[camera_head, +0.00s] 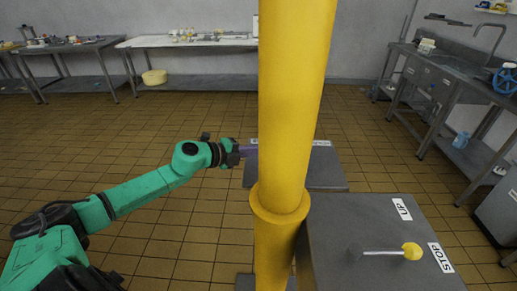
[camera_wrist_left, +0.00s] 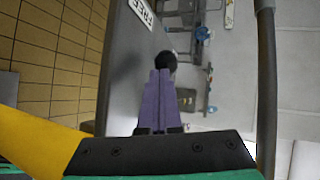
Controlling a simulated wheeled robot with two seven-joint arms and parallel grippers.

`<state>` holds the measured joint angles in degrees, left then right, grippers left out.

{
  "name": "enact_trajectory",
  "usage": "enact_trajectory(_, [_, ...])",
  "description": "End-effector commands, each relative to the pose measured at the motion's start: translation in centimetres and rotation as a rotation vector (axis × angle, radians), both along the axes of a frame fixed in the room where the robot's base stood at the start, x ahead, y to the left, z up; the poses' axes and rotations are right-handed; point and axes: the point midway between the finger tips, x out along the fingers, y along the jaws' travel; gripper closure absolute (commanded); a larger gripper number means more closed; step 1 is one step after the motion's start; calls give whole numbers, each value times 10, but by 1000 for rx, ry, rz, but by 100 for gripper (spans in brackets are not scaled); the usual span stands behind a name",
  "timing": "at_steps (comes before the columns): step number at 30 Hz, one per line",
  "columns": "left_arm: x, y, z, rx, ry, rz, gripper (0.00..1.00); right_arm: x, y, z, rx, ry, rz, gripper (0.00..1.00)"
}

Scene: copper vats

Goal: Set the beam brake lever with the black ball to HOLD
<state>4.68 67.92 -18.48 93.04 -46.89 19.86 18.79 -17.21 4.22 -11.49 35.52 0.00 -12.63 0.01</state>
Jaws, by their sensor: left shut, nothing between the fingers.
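The black ball (camera_wrist_left: 166,57) of the brake lever shows in the left wrist view, right at the tips of my left gripper (camera_wrist_left: 160,72). I cannot tell whether they touch. The purple fingers are together, with nothing held between them. A white FREE label (camera_wrist_left: 143,12) is on the grey box beyond. In the head view my left gripper (camera_head: 250,151) reaches from the left to the far grey box (camera_head: 325,172), and its tips meet the yellow post's edge. The ball and lever are hidden there. My right gripper is out of view.
A thick yellow post (camera_head: 288,110) stands in front of the far box. A nearer grey box (camera_head: 335,235) carries a lever with a yellow ball (camera_head: 411,251) and the labels UP (camera_head: 402,209) and STOP (camera_head: 440,257). Tiled floor is open at left.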

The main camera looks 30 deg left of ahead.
Motion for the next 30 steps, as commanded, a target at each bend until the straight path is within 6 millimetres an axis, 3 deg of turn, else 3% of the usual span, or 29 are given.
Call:
enact_trajectory(14, [6, -5, 0, 1, 1, -4, 100, 1, -2, 3, -3, -2, 2, 31])
enact_trajectory(30, [15, -3, -1, 0, -1, -77, 100, 1, -6, -7, -8, -2, 1, 31])
